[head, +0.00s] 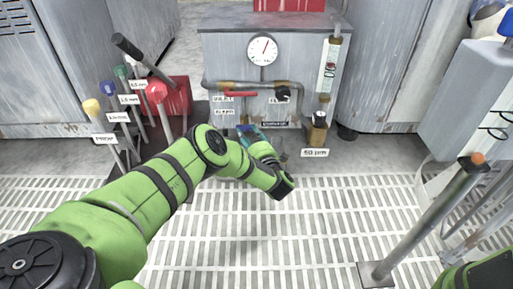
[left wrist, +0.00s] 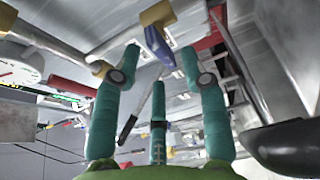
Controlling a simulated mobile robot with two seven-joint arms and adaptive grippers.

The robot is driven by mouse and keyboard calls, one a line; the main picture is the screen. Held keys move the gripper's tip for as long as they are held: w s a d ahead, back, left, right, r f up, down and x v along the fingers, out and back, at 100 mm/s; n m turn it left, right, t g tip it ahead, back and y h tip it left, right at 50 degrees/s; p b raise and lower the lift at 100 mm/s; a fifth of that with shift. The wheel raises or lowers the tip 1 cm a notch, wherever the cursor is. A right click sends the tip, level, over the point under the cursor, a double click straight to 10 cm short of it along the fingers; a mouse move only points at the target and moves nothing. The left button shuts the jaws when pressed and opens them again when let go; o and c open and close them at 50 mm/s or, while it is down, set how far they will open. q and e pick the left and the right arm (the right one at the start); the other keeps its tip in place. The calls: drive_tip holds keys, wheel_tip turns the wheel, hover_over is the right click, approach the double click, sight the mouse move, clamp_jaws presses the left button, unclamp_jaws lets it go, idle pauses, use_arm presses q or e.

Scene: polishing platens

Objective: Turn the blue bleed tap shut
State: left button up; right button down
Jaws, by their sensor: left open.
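The blue bleed tap (left wrist: 157,45) shows in the left wrist view as a blue handle at the top middle, beside a tan fitting. My left gripper (left wrist: 160,62) is open, with teal fingers on either side of the blue handle and a third finger below. I cannot tell whether any finger touches it. In the head view my left gripper (head: 254,136) is at the front of the grey cabinet, below the pipework, partly hidden by my wrist. The tap is mostly hidden there. My right gripper is out of view.
A round gauge (head: 263,50) and a red-handled lever (head: 240,94) sit above my left gripper. A sight tube (head: 329,70) stands to the right. Several coloured-knob rods, including a red one (head: 157,92), stand to the left near my arm.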

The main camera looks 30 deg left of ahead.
use_arm(q)
drive_tip(key=v, duration=0.9)
drive_tip(key=shift+s+d, duration=0.25)
drive_tip(key=shift+d, duration=0.05)
